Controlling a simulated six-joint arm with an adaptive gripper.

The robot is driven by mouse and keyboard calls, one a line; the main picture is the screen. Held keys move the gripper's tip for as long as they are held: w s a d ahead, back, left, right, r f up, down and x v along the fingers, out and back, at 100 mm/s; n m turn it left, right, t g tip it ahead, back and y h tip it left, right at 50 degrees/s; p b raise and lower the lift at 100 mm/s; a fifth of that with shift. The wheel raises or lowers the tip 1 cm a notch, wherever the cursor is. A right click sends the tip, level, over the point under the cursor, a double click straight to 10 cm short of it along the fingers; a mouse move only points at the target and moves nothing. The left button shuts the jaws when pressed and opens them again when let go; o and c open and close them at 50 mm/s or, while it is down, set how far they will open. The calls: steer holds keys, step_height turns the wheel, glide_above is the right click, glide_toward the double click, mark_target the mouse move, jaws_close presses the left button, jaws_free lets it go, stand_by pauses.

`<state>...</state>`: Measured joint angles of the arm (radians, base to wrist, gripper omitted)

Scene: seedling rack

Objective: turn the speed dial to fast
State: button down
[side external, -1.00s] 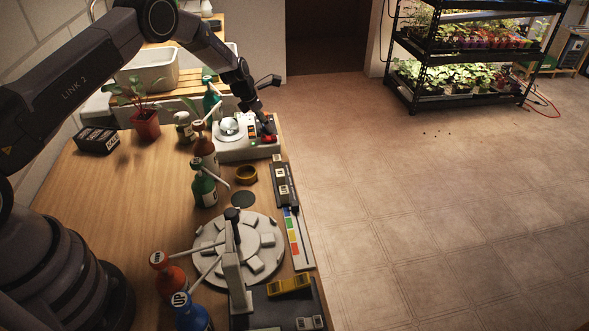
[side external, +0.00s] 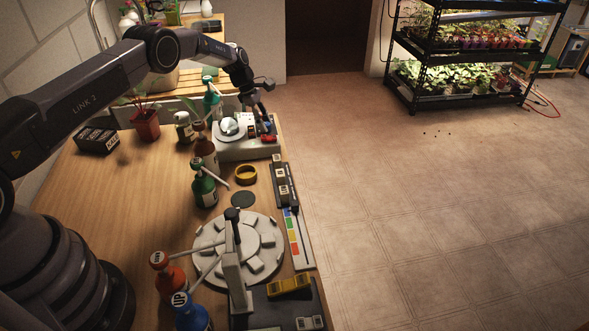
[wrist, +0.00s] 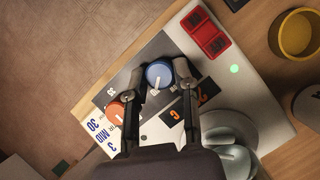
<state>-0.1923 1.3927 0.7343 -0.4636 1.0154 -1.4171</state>
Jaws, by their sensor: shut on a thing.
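The white bench device (side external: 240,152) stands at the far end of the bench, with a dark panel of dials. In the wrist view a blue dial (wrist: 158,73) with a light pointer mark sits between the fingertips of my gripper (wrist: 157,80). The gripper is shut on this dial from both sides. An orange dial (wrist: 115,113) is beside it, just outside the left finger. Blue print including "MID" and "30" shows near the panel's edge; orange print lies by the right finger. I cannot read which label marks fast. In the side view my gripper (side external: 263,126) is over the panel.
A red double switch (wrist: 207,34) and a green light (wrist: 235,69) are on the device beside the panel. A yellow ring (side external: 246,174) and brown and green spray bottles (side external: 204,188) stand close by. Open floor lies right of the bench.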

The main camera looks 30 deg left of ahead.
steer(key=shift+m+g, duration=0.4)
steer(key=shift+m, duration=0.7)
steer(key=shift+d, duration=0.1)
steer(key=c, duration=0.8)
jaws_free()
steer(key=shift+c, duration=0.2)
steer(key=v, duration=1.2)
steer(key=shift+w+a, duration=0.15)
steer(key=shift+a, duration=0.05)
steer(key=shift+f, duration=0.1)
